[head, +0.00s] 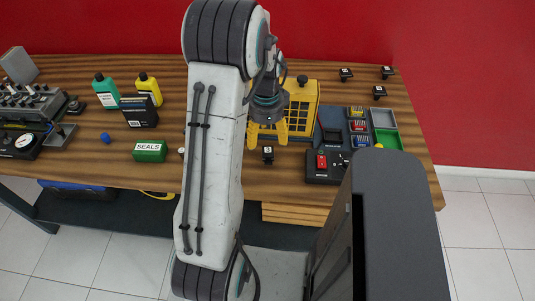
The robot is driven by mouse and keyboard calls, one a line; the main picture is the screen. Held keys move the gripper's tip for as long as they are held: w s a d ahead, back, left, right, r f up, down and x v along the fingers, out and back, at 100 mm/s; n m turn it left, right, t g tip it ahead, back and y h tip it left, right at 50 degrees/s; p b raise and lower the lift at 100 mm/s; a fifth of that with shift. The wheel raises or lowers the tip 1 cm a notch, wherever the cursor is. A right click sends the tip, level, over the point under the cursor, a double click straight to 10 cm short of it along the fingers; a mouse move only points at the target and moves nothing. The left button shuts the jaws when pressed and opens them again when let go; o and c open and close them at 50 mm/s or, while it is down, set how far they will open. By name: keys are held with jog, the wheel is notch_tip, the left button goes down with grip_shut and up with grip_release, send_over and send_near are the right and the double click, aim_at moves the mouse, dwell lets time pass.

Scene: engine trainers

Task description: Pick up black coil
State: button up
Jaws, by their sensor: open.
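Several small black parts with white labels, which look like the black coils, are on the wooden table. One black coil (268,154) is near the front edge, its label seeming to read 3. Three more are at the back right: one black coil (345,74), another black coil (387,72) and a third black coil (379,92). My gripper (267,139) has yellow fingers spread apart and pointing down. In the picture its fingertips are just above the front coil, one on either side. I cannot tell the height between them.
A yellow case (303,97) stands behind my gripper. A dark tray (384,117) with coloured bins and a black box with a red switch (322,160) are to the right. A green SEALS box (149,151) and bottles are left. My arm hides the table's middle.

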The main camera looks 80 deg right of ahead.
aim_at(268, 151)
jog(key=shift+f+m, duration=0.1)
jog(key=shift+m, duration=0.4)
jog(key=shift+f, duration=0.25)
jog(key=shift+s+d+f+p, duration=0.15)
jog(key=shift+f+p, duration=0.25)
jog(key=shift+f, duration=1.3)
jog(key=shift+s+f+p, duration=0.1)
jog(key=shift+f+p, duration=0.3)
jog(key=shift+f, duration=1.25)
jog(key=c, duration=1.4)
jog(key=shift+o, duration=0.2)
jog(key=shift+r, duration=0.1)
